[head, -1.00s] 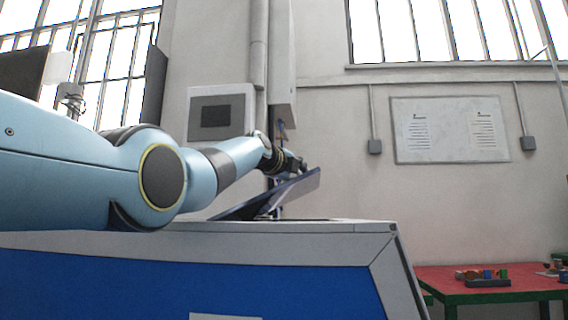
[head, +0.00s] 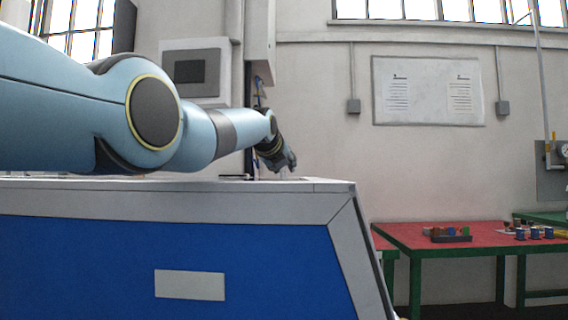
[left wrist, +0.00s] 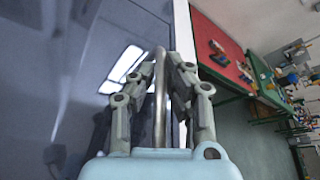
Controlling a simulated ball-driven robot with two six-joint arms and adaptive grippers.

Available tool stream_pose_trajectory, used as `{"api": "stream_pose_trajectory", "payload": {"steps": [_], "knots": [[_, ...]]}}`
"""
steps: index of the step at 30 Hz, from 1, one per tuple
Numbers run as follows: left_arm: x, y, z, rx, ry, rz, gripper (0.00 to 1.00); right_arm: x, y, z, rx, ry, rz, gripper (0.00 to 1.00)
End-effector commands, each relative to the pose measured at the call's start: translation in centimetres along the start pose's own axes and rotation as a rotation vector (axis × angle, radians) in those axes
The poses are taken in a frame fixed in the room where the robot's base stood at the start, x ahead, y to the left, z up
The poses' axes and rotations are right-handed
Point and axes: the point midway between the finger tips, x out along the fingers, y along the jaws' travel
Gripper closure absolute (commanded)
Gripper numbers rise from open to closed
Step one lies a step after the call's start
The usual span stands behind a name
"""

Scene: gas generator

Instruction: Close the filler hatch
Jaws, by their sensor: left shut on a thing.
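The blue and grey generator housing (head: 120,255) fills the lower left of the head view. My left gripper (head: 289,164) is low over its top, near the right end, pointing down to the right. In the left wrist view, the left gripper (left wrist: 161,68) is shut on a metal bar (left wrist: 160,105), which stands between its two fingers. A glossy dark blue-grey surface (left wrist: 85,60) with bright reflections lies beside the bar. The hatch panel no longer stands up in the head view; whether it is fully flush I cannot tell. My right gripper is not in view.
A red-topped table (head: 400,236) with green legs stands to the right, with a dark tray (head: 452,238) of small parts on it. A wall box (head: 195,72) and a whiteboard (head: 428,92) are behind. The floor between generator and table is clear.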

Motion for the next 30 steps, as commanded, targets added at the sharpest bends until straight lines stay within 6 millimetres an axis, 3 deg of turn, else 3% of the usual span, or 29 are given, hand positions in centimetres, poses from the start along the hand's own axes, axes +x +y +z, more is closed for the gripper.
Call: {"api": "stream_pose_trajectory", "payload": {"steps": [8,9,10,23,30], "knots": [[0.2,0.4,-0.7,-0.002,0.012,0.007,1.0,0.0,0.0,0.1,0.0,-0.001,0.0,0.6],[0.2,0.4,-0.7,-0.002,0.012,0.007,0.83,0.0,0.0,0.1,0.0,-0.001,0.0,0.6],[0.2,0.4,-0.7,-0.002,0.013,0.007,0.79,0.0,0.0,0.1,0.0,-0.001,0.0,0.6],[0.1,0.1,-0.2,-0.021,0.006,-0.004,0.79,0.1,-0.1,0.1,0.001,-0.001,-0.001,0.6],[-0.8,-1.7,2.0,-0.284,0.003,-0.116,0.79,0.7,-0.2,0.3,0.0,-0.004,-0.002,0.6]]}}
